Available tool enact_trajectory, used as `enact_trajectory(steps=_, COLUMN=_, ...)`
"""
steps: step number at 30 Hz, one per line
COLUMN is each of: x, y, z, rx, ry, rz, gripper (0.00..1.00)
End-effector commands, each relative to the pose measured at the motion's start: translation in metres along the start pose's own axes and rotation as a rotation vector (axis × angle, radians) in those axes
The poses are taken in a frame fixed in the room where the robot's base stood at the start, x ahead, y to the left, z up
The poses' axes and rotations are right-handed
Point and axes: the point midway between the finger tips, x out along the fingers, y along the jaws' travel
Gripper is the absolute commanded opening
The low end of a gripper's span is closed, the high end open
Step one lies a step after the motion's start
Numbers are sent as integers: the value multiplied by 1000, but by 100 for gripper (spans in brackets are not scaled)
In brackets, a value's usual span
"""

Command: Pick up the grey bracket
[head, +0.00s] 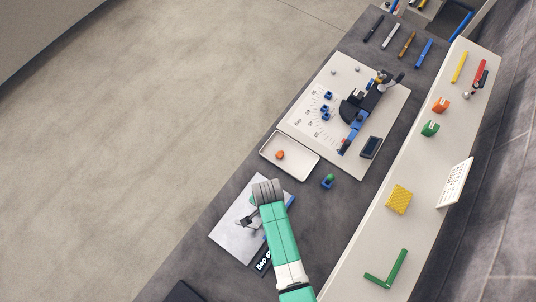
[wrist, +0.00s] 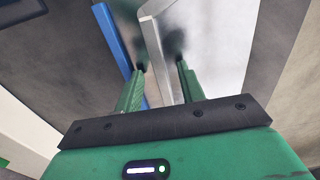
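The grey bracket (wrist: 158,55) shows in the wrist view as a pale angled bar with a bend near its upper end. It runs between the two green fingers of my gripper (wrist: 161,66). The fingers are apart, with a gap visible beside the bar, so the gripper is open around or just above it; I cannot tell the height. In the head view my green arm covers the fingertips, and I cannot make out the bracket clearly there.
A blue bar (wrist: 108,32) lies left of the bracket. A white tray (head: 301,168) with an orange piece and a small blue block (head: 326,184) are close by. A raised pale shelf (head: 362,245) runs along the right.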

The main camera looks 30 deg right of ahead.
Motion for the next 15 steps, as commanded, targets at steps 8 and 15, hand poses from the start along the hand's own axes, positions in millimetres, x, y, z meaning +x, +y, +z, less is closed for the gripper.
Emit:
enact_trajectory(steps=8, x=4, y=0, z=0, rx=0, ry=1, rz=-1, gripper=35)
enact_trajectory(steps=15, x=4, y=0, z=0, rx=0, ry=1, rz=-1, gripper=0)
